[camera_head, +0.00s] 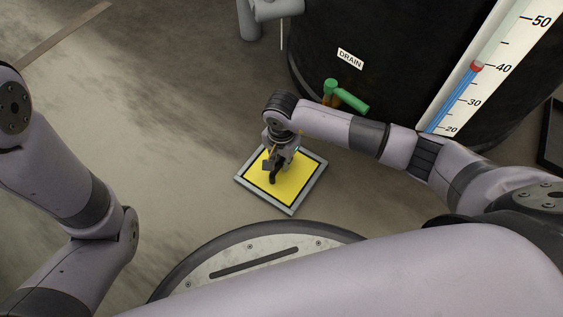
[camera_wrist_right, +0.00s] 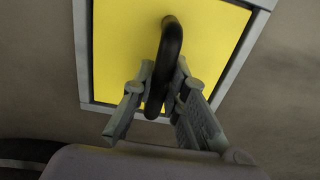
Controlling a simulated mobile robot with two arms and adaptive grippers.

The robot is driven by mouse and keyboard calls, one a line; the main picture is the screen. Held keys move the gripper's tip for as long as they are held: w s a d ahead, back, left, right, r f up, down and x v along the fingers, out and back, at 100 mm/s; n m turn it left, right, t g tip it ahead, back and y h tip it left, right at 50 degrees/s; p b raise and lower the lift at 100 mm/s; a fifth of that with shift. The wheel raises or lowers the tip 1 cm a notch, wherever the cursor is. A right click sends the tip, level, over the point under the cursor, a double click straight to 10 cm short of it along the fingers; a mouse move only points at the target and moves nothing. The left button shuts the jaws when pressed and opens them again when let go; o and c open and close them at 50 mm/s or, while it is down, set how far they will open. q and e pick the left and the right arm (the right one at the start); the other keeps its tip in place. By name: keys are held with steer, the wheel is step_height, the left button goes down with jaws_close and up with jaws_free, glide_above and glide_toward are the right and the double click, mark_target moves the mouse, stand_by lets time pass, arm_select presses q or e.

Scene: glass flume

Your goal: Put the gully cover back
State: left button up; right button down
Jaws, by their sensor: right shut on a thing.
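The yellow gully cover (camera_head: 293,185) lies within a grey square frame (camera_head: 238,181) on the floor. A dark gap shows between cover and frame along some edges. I cannot tell whether the cover is fully flush. My right gripper (camera_head: 273,172) is above the cover, shut on its black handle. In the right wrist view the fingers (camera_wrist_right: 163,100) are on both sides of the black handle (camera_wrist_right: 169,45), with yellow cover (camera_wrist_right: 120,40) behind it. My left gripper is out of view; only its arm shows at the left.
A black tank (camera_head: 320,40) with a "DRAIN" label (camera_head: 350,58) and a green valve handle (camera_head: 350,98) stands just behind the frame. A level gauge (camera_head: 480,75) is at the right. A grey pipe (camera_head: 265,12) is at the top. Floor left of the frame is clear.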

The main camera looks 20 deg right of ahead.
mark_target(282, 160)
steer(key=c, duration=1.6)
jaws_free()
steer(key=shift+f, duration=0.1)
step_height(282, 160, up, 12)
steer(key=p, duration=0.8)
steer(key=shift+p, duration=0.4)
